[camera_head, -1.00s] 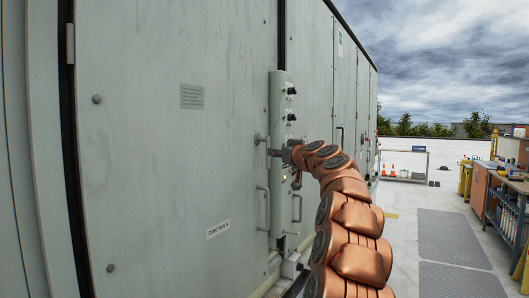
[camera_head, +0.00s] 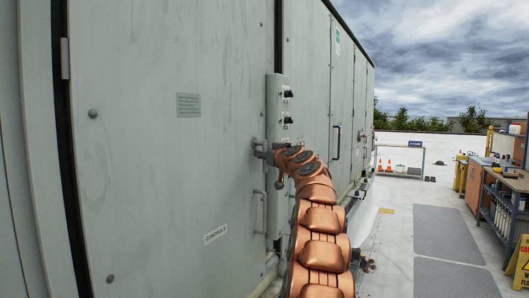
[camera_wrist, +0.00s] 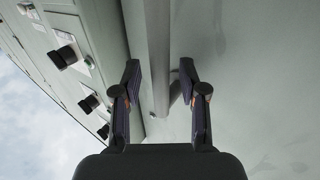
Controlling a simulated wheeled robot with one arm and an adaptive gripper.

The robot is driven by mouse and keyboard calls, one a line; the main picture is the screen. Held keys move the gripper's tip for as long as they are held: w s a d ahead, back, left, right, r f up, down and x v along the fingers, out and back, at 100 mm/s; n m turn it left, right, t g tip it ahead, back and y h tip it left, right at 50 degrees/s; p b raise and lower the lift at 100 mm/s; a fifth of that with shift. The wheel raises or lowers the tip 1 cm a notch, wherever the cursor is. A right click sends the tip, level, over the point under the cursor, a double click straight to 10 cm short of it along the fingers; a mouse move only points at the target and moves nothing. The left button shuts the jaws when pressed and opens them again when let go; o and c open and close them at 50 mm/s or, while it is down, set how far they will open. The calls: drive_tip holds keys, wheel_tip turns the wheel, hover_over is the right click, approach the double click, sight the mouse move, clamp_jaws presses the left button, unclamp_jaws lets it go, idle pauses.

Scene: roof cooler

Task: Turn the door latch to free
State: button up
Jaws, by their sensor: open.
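The door latch (camera_head: 256,143) is a small grey fitting on the edge of the large grey cabinet door (camera_head: 150,180), above a vertical pull handle (camera_head: 260,212). My gripper (camera_head: 268,154) is at the latch in the head view; its fingers are small there and partly hidden by my arm. In the wrist view my gripper (camera_wrist: 162,92) is open, with its two dark fingers apart. A pale bar runs lengthwise between them, and a short slanted piece (camera_wrist: 175,92) shows beside it, near the right finger. I cannot tell whether the fingers touch either. The latch's exact angle is unclear.
A control strip (camera_head: 279,165) with black knobs stands just right of the latch. A sign reading CONTROLS (camera_head: 215,233) is on the door. Further right are a workbench (camera_head: 500,200), a yellow floor sign (camera_head: 519,262) and grey mats (camera_head: 433,230). The roof floor between is mostly clear.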

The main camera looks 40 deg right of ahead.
drive_tip(key=shift+w, duration=0.1)
clamp_jaws()
idle(0.4)
idle(0.3)
